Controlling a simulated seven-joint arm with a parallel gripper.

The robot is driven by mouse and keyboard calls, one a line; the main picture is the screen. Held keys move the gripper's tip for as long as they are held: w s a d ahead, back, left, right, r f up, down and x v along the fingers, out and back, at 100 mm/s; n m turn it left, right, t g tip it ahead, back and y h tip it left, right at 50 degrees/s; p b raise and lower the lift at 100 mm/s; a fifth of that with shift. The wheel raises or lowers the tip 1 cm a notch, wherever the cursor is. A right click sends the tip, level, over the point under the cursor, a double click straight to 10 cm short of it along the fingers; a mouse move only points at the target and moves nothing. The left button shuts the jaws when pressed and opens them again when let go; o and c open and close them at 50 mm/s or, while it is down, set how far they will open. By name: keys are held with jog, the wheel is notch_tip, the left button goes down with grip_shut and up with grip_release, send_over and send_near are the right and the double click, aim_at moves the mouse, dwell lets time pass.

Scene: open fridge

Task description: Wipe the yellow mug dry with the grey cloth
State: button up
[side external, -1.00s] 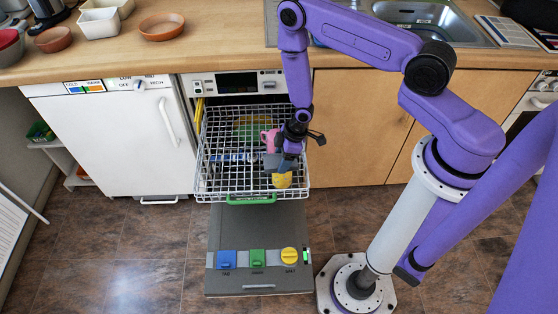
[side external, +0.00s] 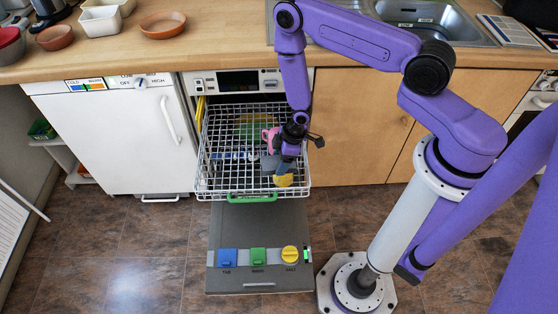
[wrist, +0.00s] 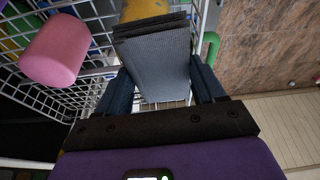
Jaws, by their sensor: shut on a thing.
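The yellow mug (side external: 284,181) sits at the front right of the pulled-out white wire rack (side external: 203,170). In the wrist view the yellow mug (wrist: 143,9) shows at the top edge, partly hidden behind the cloth. The grey cloth (wrist: 160,65) is a folded, layered piece between the two dark fingers of my gripper (wrist: 163,88). In the side view my gripper (side external: 286,166) points down just above the yellow mug. The cloth's far edge overlaps the mug in the wrist view; I cannot tell whether they touch.
A pink mug (wrist: 56,48) is in the rack, left of my gripper in the wrist view; it also shows behind my gripper in the side view (side external: 267,140). The lowered door (side external: 258,225) with coloured blocks lies below the rack. The countertop (side external: 210,45) runs behind.

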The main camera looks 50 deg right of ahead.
jog(key=shift+w+d, duration=0.1)
jog(key=shift+d, duration=0.9)
jog(key=shift+r, duration=3)
jog(key=shift+r, duration=1.5)
